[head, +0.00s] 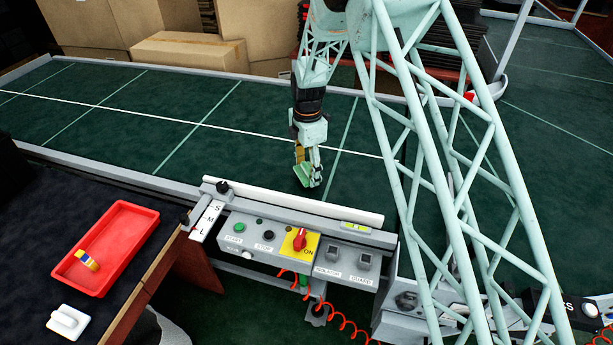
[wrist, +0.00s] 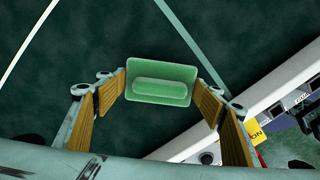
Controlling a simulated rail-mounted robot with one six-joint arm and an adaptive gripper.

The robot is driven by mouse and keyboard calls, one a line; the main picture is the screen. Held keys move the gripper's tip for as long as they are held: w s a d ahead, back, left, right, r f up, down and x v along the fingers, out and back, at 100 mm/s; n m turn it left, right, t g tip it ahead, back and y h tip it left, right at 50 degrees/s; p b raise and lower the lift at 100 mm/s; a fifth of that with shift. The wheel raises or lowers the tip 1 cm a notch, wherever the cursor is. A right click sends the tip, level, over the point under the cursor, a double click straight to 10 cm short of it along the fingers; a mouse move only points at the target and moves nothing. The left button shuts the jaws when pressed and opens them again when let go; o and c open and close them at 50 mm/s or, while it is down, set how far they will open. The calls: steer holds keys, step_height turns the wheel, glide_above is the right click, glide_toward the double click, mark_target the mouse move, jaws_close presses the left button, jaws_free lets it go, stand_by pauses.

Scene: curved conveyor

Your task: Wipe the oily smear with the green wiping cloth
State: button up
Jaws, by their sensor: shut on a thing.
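The green wiping cloth (head: 303,174) looks like a flat green pad with a raised ridge. In the wrist view the cloth (wrist: 160,82) lies between my fingertips. My gripper (head: 308,170) is shut on it, pointing down over the dark green conveyor belt (head: 230,115), close to the belt's near edge. I cannot tell whether the cloth touches the belt. The gripper's yellow-padded fingers (wrist: 166,97) show on both sides of the cloth. I cannot make out the oily smear in either view.
A control panel (head: 268,237) with a red switch and a white rail (head: 300,202) stand along the belt's near edge. Cardboard boxes (head: 189,52) stand behind the belt.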

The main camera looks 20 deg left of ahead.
steer(key=shift+r+p, duration=0.95)
steer(key=shift+r, duration=1.65)
steer(key=shift+d, duration=0.1)
